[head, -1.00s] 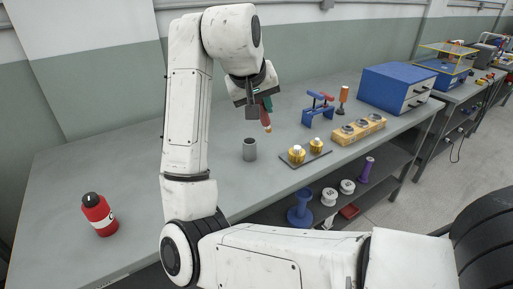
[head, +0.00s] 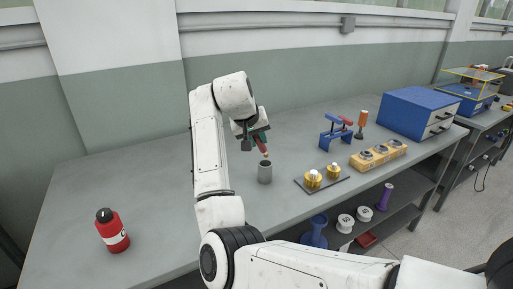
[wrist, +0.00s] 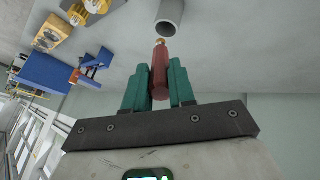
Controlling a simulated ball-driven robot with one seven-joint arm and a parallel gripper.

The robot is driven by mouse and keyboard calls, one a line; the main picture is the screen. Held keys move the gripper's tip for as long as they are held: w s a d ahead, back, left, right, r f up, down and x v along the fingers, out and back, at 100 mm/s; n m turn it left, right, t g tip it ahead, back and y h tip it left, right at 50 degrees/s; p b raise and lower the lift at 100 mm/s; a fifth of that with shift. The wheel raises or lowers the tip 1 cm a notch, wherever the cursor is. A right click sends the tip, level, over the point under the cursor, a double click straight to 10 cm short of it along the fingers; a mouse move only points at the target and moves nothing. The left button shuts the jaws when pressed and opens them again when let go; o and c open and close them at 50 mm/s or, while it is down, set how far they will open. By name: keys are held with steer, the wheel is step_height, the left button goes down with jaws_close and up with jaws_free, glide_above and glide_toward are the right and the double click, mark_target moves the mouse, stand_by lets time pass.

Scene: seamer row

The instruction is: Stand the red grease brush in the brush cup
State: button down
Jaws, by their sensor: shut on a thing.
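The red grease brush (head: 262,147) is held between the green fingers of my gripper (head: 259,139), a little above the bench. It is tilted in the head view, its pale tip pointing down. The brush cup (head: 265,174), a grey open cylinder, stands upright on the bench just below the tip; the tip looks apart from it. In the wrist view, the brush (wrist: 159,72) sits between the two fingers (wrist: 160,88). Its tip points at the cup (wrist: 171,14), which is cut off by the top edge. The cup's inside is mostly hidden.
Right of the cup are a dark tray (head: 343,180) with two brass parts, a wooden block (head: 379,154) with rings, a blue clamp stand (head: 334,137), an orange-handled tool (head: 362,121) and a blue drawer cabinet (head: 414,110). A red bottle (head: 112,231) stands far left. The bench between is clear.

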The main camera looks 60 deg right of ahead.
mark_target(262, 146)
steer(key=shift+w+d+f, duration=0.1)
steer(key=shift+w+f, duration=0.05)
steer(key=shift+f, duration=0.1)
steer(key=shift+w+f, duration=0.1)
steer(key=shift+f, duration=1.6)
steer(key=shift+f+p, duration=0.3)
steer(key=shift+f, duration=0.25)
steer(key=c, duration=0.9)
jaws_free()
steer(key=shift+c, duration=0.2)
